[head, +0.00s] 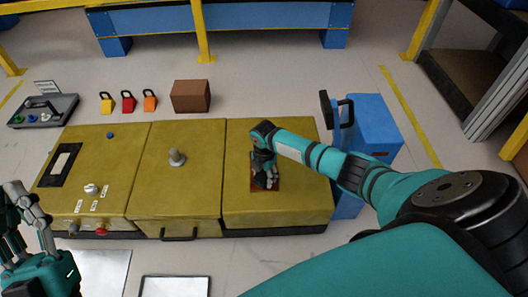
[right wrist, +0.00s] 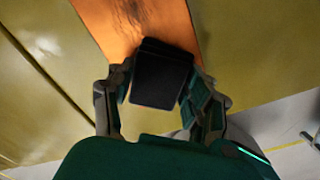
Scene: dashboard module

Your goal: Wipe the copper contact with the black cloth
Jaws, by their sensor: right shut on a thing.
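The copper contact (head: 274,187) is a flat reddish-brown plate on the right yellow panel. In the right wrist view the copper contact (right wrist: 125,22) is a bright orange strip with a darker mottled patch near the top. My right gripper (head: 264,181) points down over the plate. In the right wrist view it (right wrist: 162,92) is shut on the black cloth (right wrist: 162,78), a small dark folded pad. The cloth overlaps the copper in that view; whether it touches is unclear. The cloth is hidden in the head view. My left gripper (head: 27,215) is empty, its fingers apart, at the lower left.
The yellow module (head: 177,203) has a knob (head: 177,157), switches and a handle. Behind it are padlocks (head: 128,102), a brown box (head: 190,96) and a grey control box (head: 43,110). A blue cart (head: 373,125) stands to the right. Floor in front is partly clear.

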